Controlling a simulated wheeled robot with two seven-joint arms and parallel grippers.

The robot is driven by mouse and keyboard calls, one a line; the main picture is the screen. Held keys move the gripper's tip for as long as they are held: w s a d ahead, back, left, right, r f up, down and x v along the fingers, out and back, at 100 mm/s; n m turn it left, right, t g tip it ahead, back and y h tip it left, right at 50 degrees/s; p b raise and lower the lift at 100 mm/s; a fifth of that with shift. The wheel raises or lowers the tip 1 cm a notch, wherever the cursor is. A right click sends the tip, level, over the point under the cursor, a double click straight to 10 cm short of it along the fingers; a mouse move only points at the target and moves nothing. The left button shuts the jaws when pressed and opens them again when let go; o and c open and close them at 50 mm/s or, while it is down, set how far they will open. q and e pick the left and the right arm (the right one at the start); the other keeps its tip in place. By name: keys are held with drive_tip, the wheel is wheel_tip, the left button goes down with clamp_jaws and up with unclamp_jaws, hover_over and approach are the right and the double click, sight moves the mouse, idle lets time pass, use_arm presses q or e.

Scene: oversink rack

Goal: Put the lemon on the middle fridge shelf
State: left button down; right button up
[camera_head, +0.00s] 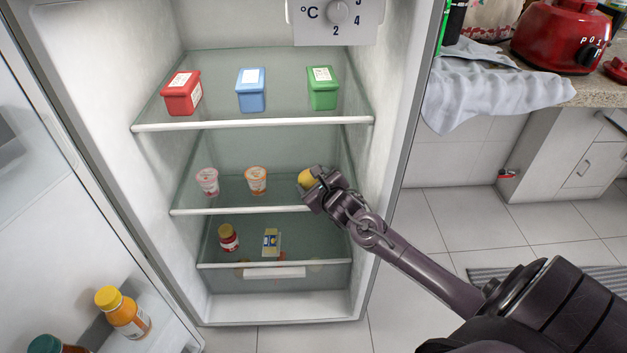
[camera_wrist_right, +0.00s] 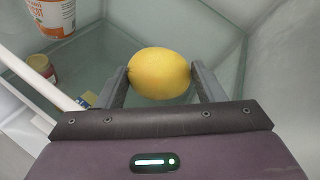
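The yellow lemon (camera_head: 306,180) is at the right part of the middle fridge shelf (camera_head: 235,210) in the head view. My right gripper (camera_head: 314,184) reaches in from the right and is at the lemon. In the right wrist view the lemon (camera_wrist_right: 159,73) sits between the two fingertips of the right gripper (camera_wrist_right: 160,80), which touch or nearly touch its sides. The shelf glass lies under or behind the lemon; I cannot tell whether the lemon rests on it. My left gripper is not in view.
Two yogurt cups, pink (camera_head: 207,181) and orange (camera_head: 256,180), stand left on the same shelf. Red (camera_head: 182,93), blue (camera_head: 251,90) and green (camera_head: 323,88) boxes stand above. A jar (camera_head: 228,237) and a small carton (camera_head: 271,242) stand below. The fridge's right wall (camera_head: 385,150) is close to my arm.

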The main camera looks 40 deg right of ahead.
drive_tip(key=o, duration=0.3)
drive_tip(key=shift+o, duration=0.2)
drive_tip(key=shift+r, duration=0.2)
drive_tip(key=p+v, duration=0.2)
drive_tip(key=v, duration=0.5)
drive_tip(key=s+a+f+m+g+y, duration=0.1)
drive_tip(key=s+a+f+m+g, duration=0.2)
drive_tip(key=s+a+f+m, duration=0.35)
drive_tip(key=s+a+f+m+g+y, duration=0.1)
drive_tip(key=s+a+f+m+g, duration=0.2)
drive_tip(key=s+a+m, duration=0.7)
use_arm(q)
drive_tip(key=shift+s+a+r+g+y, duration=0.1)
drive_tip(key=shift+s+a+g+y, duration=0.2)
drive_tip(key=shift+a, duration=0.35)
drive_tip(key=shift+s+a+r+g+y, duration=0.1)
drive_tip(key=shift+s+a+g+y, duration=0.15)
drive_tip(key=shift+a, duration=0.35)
use_arm(e)
drive_tip(key=s+a+m+g+y, duration=0.2)
drive_tip(key=s+a+m, duration=0.6)
drive_tip(key=m, duration=1)
drive_tip(key=g, duration=0.2)
drive_tip(key=shift+s+a+m+g, duration=0.2)
drive_tip(key=shift+a+m+g, duration=0.05)
drive_tip(key=shift+m+g, duration=0.1)
